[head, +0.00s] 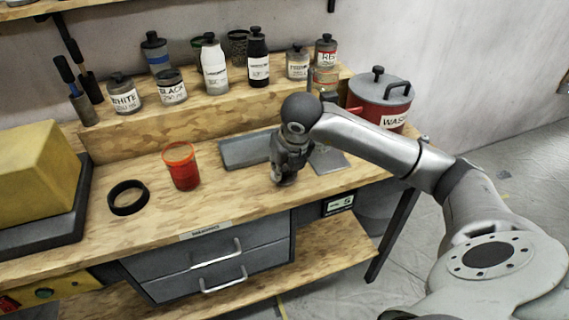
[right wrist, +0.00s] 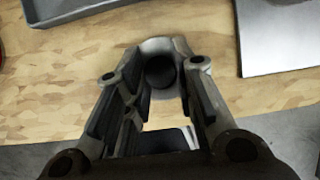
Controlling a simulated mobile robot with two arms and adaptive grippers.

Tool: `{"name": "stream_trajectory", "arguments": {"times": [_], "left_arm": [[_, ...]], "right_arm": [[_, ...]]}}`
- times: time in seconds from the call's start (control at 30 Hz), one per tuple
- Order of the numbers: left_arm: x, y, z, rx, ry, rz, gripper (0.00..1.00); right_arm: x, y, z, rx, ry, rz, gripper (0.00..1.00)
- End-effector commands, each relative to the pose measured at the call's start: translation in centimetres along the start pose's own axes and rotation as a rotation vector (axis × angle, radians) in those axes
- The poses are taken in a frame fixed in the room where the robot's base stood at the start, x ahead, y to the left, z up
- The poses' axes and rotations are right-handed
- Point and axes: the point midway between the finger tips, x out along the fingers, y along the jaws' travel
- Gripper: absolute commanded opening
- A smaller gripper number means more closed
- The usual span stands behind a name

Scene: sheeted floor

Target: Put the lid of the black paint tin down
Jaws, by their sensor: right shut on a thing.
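The black paint tin (head: 171,88), a short jar labelled BLACK, stands on the raised wooden shelf between the white tin and the tall bottles. It shows no knobbed lid on top. My right gripper (head: 286,172) is over the bench near its front edge, pointing down. It is shut on the lid (right wrist: 158,45), a grey disc with a dark round knob between the fingers in the right wrist view. In the head view the lid is mostly hidden by the gripper, low over the bench wood. I cannot tell whether it touches. My left gripper is not in view.
A grey tray (head: 246,150) lies behind the gripper and a flat metal plate (head: 328,160) to its right. A red cup (head: 181,166) and a black ring (head: 128,197) stand to the left. A red wash pot (head: 380,98) is at the back right. Bare wood lies left of the gripper.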

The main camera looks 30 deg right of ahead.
Motion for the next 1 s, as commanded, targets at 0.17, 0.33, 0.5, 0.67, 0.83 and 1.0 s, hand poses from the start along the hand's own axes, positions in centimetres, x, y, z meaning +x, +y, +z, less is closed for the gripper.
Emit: {"name": "stream_trajectory", "arguments": {"times": [0.17,0.33,0.5,0.67,0.83,1.0], "left_arm": [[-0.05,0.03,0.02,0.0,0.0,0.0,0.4],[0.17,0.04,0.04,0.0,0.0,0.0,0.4],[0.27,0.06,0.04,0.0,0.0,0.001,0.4],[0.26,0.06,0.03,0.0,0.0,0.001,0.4],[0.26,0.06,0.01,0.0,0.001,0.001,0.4],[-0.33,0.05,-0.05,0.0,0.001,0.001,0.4]], "right_arm": [[0.24,0.04,-0.1,0.0,0.0,0.001,0.1],[0.4,0.05,-0.18,0.0,0.0,0.001,0.1],[0.45,0.05,-0.2,0.001,0.0,0.001,0.36],[0.45,0.04,-0.21,0.001,0.0,0.001,0.46],[0.44,0.04,-0.2,0.001,0.0,0.001,0.46],[-0.07,0.03,0.01,0.001,0.0,0.001,0.46]]}}
